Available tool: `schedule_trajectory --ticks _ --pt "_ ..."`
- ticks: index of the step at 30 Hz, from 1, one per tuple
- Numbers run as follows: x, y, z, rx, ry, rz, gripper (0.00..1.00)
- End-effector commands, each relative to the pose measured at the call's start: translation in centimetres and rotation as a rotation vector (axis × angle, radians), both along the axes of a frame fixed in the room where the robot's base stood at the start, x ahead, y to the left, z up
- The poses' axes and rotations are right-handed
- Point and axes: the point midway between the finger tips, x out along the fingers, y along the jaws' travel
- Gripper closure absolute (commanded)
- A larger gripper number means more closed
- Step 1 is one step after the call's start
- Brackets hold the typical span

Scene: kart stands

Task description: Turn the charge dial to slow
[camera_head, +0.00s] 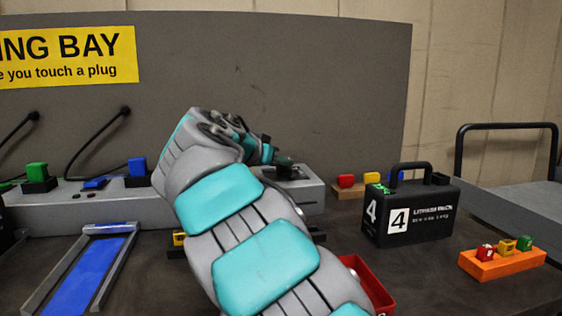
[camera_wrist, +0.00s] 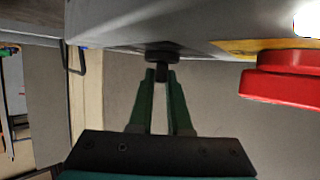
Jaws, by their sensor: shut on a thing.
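The charge dial is a small black knob (camera_wrist: 162,56) on the face of a grey box (camera_wrist: 115,22) in the wrist view. My gripper (camera_wrist: 161,76) has two green fingers, closed on the knob's stem from both sides. In the head view my gripper (camera_head: 281,160) is at the black dial (camera_head: 290,173) on top of the grey box (camera_head: 310,192), right of the plug panel. My arm hides the left part of that box. The dial's markings and pointer cannot be read in either view.
A red mushroom button (camera_wrist: 285,80) on a yellow plate sits beside the dial. A black battery pack marked 4 (camera_head: 425,215) stands to the right, with an orange plug holder (camera_head: 500,262) beyond it. A red bin (camera_head: 370,285) is partly behind my arm. A blue-floored bay (camera_head: 85,275) lies left.

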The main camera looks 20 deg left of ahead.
Motion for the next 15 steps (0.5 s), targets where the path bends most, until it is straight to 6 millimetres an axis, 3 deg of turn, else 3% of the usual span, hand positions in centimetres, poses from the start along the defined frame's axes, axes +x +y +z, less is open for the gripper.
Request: schedule_trajectory --ticks 15 --pt "-0.08 -0.34 -0.16 0.003 -0.003 0.083 1.0"
